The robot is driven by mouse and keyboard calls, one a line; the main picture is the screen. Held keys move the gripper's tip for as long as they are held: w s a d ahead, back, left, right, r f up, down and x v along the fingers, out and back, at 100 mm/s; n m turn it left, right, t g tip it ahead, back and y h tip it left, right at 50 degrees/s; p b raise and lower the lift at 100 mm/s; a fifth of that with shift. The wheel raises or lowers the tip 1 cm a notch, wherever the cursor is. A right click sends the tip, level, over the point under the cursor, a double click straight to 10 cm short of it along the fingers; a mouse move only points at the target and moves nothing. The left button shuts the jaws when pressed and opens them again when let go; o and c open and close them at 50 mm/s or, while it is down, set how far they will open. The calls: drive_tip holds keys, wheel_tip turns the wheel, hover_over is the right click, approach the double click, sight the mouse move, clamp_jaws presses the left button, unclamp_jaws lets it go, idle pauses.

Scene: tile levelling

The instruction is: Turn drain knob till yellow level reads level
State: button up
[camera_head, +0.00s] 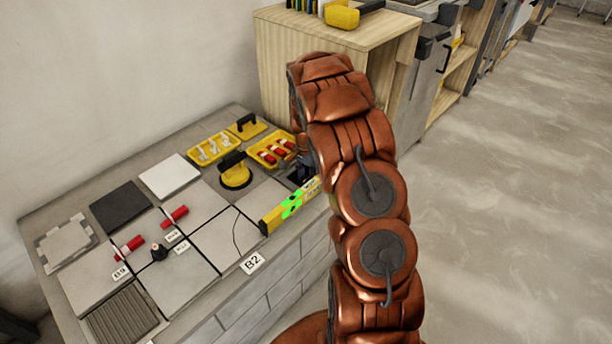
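The yellow level (272,221) lies slanted at the right front edge of the tiled bench top, with bright green patches on its side; I cannot read its bubble. A small dark knob (159,253) stands on the light tiles at the left middle, possibly the drain knob. A dark ribbed grate (122,316) is at the front left corner. My gripper (304,173) is at the level's far end, mostly hidden behind my copper-coloured arm. I cannot tell whether its fingers touch the level or are open.
A yellow suction cup (235,173) and yellow trays (213,149) with small parts stand further back. A wooden cabinet (335,45) rises behind. Open floor is on the right.

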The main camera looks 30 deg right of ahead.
sight(306, 178)
drive_tip(key=o, duration=0.4)
drive_tip(key=shift+r, duration=0.1)
wheel_tip(306, 178, up, 12)
idle(0.6)
idle(0.4)
